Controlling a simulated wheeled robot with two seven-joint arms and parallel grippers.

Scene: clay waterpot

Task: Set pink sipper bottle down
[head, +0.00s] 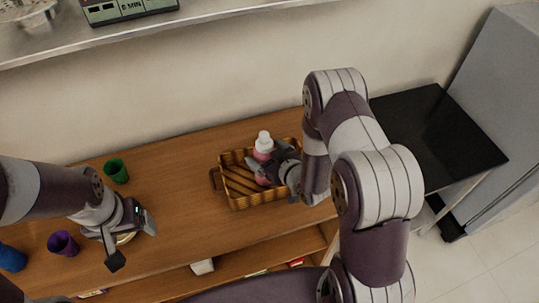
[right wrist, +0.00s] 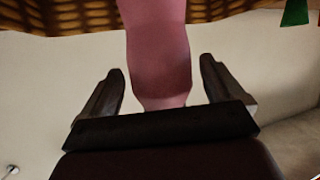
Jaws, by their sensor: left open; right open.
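The pink sipper bottle (head: 263,155) with a white cap stands about upright in a brown woven basket (head: 240,204) on the wooden counter. My right gripper (head: 266,169) reaches in from the right at the bottle and hides part of its body. In the right wrist view the pink bottle (right wrist: 158,45) lies between the spread fingers, with a gap on each side. My right gripper is open. My left gripper (head: 132,242) is open and empty over the left part of the counter, away from the basket.
A green cup (head: 116,171), a purple cup (head: 63,243) and a blue cup (head: 11,258) are on the left of the counter. A pale yellowish object (head: 126,238) is partly hidden under my left gripper. Counter between green cup and basket is clear. A black-topped table (head: 440,135) is at right.

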